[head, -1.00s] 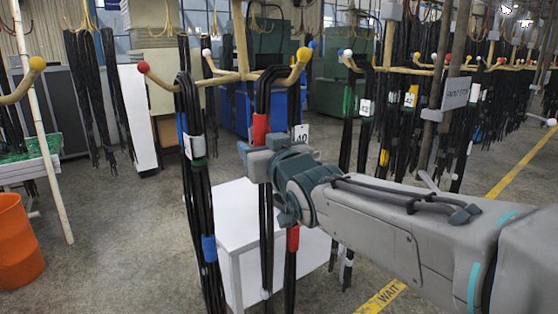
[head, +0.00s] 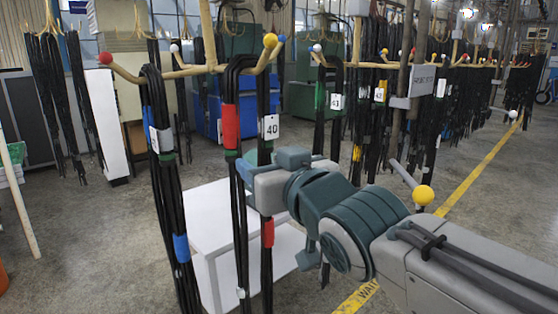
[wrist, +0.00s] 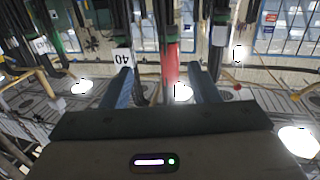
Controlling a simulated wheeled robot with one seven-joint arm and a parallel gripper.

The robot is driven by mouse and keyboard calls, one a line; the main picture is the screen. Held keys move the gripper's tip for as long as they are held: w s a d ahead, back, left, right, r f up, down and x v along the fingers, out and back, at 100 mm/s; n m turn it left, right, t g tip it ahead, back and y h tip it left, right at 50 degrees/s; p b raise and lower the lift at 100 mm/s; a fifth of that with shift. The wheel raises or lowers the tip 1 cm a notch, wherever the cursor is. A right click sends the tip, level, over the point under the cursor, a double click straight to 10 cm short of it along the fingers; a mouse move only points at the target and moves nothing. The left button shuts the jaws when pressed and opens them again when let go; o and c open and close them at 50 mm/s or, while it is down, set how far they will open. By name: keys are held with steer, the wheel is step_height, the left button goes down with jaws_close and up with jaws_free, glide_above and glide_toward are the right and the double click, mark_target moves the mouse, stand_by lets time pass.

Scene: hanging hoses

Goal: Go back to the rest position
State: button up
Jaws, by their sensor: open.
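My gripper (head: 262,188) is at the hanging black hoses with the red sleeve (head: 231,125) and the white tag 40 (head: 271,127). In the wrist view my gripper (wrist: 162,84) has its two blue-grey fingers apart. The red sleeve (wrist: 172,62) shows in the gap between them, and tag 40 (wrist: 122,57) is by the left finger. I cannot tell how deep the hose sits between the fingers.
Another hose bundle with a blue band (head: 181,248) hangs to the left. The wooden hanger (head: 190,70) has red and yellow ball ends. A white table (head: 205,225) stands below and behind the hoses. More hoses (head: 335,125) hang at right.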

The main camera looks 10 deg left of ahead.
steer(key=d+f+m+g+h, duration=0.4)
steer(key=d+f+h, duration=0.4)
steer(key=d+f, duration=0.8)
steer(key=s+d+f+m+g+h, duration=0.1)
steer(key=s+d+f+g, duration=0.2)
steer(key=s+f, duration=0.2)
steer(key=s+d+f+m+g+h, duration=0.1)
steer(key=s+d+f+g, duration=0.3)
steer(key=f, duration=0.5)
steer(key=shift+s+m, duration=0.6)
steer(key=shift+s, duration=0.35)
